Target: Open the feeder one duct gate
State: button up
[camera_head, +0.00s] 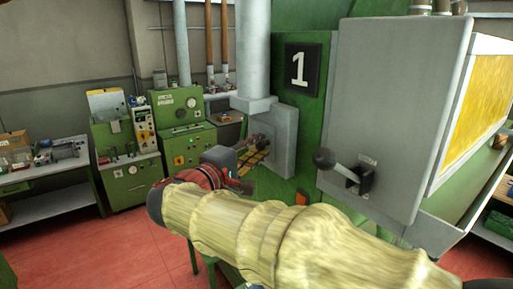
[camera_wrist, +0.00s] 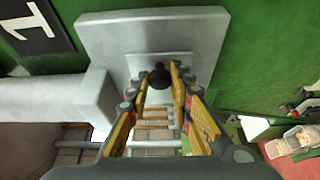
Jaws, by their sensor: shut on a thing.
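The black plate with a white 1 (camera_head: 303,69) is on the green machine; it also shows in the wrist view (camera_wrist: 35,27). Below it is the feeder one duct gate, a grey plate (camera_head: 285,136) beside a grey duct (camera_head: 254,55); the plate also shows in the wrist view (camera_wrist: 120,35). A dark round knob (camera_wrist: 160,75) stands out from the plate. My gripper (camera_wrist: 160,84), with yellow-sided fingers, is shut on this knob. In the head view my gripper (camera_head: 258,147) is at the plate, and my arm hides part of the area below.
Green control cabinets (camera_head: 127,160) and a workbench (camera_head: 45,165) stand at the left. Red floor (camera_head: 75,237) is clear between.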

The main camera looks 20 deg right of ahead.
jog(key=shift+s+f, duration=0.1)
grip_shut()
jog(key=shift+s+d+f+b, duration=0.1)
jog(key=shift+s+b, duration=0.2)
jog(key=shift+b, duration=0.3)
jog(key=s+b, duration=0.1)
jog(key=s+d+b, duration=0.1)
jog(key=s, duration=0.1)
jog(key=s+b, duration=0.2)
jog(key=shift+d, duration=0.35)
jog(key=o, duration=0.6)
grip_release()
jog(key=o, duration=0.4)
jog(key=shift+s, duration=0.2)
jog(key=shift+o, duration=0.2)
jog(key=shift+w, duration=0.1)
